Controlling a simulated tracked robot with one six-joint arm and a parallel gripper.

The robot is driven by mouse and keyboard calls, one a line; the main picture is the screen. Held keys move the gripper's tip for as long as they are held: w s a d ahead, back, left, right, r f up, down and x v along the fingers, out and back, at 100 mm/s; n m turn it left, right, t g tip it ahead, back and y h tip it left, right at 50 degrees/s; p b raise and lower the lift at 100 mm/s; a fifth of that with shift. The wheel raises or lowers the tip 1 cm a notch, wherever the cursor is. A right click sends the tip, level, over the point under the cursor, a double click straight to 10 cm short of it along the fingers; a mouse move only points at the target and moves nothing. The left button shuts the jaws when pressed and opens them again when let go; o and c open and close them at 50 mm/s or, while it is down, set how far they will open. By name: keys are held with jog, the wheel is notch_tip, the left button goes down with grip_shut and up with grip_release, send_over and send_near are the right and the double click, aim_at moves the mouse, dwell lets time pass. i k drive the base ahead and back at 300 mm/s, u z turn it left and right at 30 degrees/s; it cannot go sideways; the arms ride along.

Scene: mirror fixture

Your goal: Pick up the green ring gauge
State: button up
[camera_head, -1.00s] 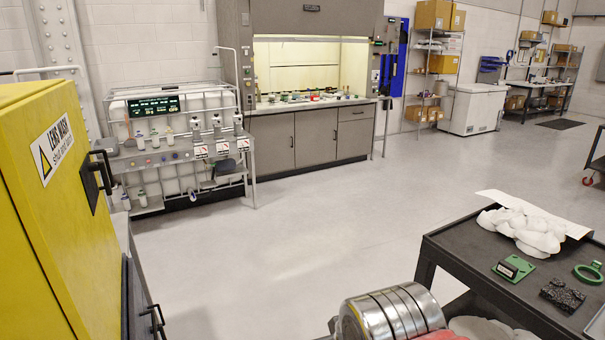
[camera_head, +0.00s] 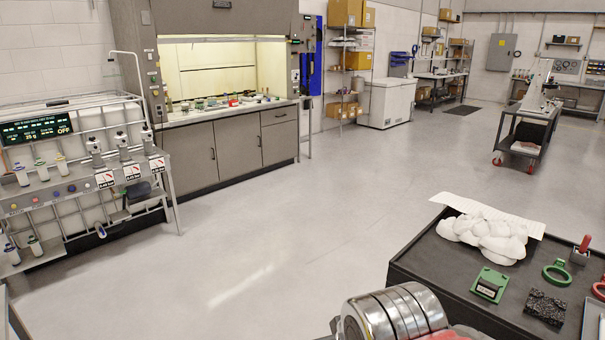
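The green ring gauge (camera_head: 557,273) lies on the dark top of the cart (camera_head: 416,260) at the lower right. My gripper does not show in this view.
White crumpled cloth (camera_head: 484,236) and a white sheet (camera_head: 490,214) lie at the cart's back. A red-handled tool in a small holder (camera_head: 581,250) and a red ring (camera_head: 599,289) are right of the gauge. Open floor (camera_head: 260,250) lies left of the cart. A fume hood (camera_head: 225,80) stands behind.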

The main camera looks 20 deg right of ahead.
aim_at(558, 266)
jog(key=z, duration=0.4)
jog(key=i, duration=0.6)
jog(key=z, duration=0.75)
jog(key=i, duration=0.6)
jog(key=z, duration=0.35)
